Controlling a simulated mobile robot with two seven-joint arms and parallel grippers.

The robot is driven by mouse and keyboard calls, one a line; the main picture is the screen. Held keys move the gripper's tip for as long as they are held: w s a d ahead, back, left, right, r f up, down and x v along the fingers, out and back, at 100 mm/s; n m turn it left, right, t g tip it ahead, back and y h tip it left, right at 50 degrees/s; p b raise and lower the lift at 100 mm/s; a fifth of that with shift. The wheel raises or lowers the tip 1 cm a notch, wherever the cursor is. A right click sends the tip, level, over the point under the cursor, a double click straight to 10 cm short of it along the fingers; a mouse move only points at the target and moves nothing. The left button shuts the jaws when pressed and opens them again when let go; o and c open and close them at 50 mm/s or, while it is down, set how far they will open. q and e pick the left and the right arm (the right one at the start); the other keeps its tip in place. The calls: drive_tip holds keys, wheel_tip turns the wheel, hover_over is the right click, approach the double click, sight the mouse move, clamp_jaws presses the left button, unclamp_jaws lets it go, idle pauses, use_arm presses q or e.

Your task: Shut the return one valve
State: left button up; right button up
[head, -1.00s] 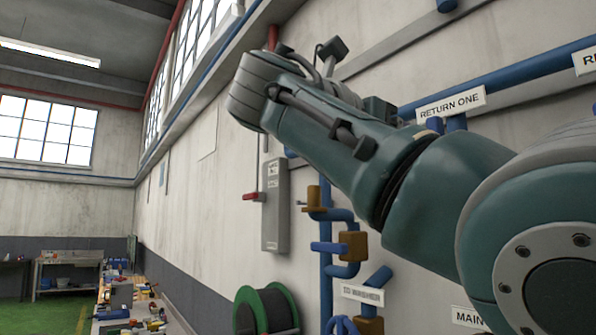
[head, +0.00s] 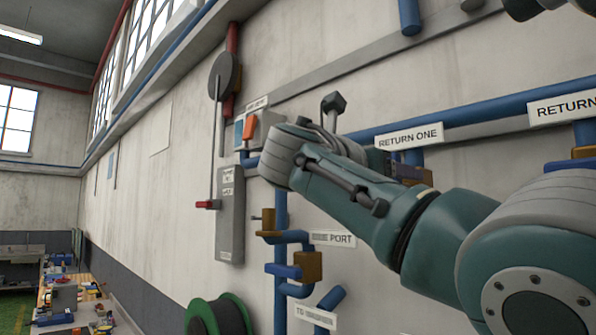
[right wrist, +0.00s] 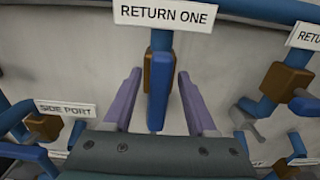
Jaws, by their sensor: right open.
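The return one valve shows in the right wrist view under the RETURN ONE sign (right wrist: 168,14), with a brown body (right wrist: 158,72) and a blue lever (right wrist: 156,105) that hangs straight down in the picture. My right gripper (right wrist: 159,74) is open, with one purple finger on each side of the lever. Gaps show between the fingers and the lever. In the head view the RETURN ONE sign (head: 408,137) is above the partly visible valve body (head: 416,177). My right arm hides the lever and most of the gripper there. My left gripper is not in view.
A neighbouring return valve (right wrist: 285,82) stands to the right in the wrist view. The SIDE PORT valve (right wrist: 42,128) is at the lower left. In the head view, a grey box (head: 231,215) and a hose reel (head: 218,316) are on the left.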

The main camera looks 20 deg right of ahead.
clamp_jaws()
idle(0.3)
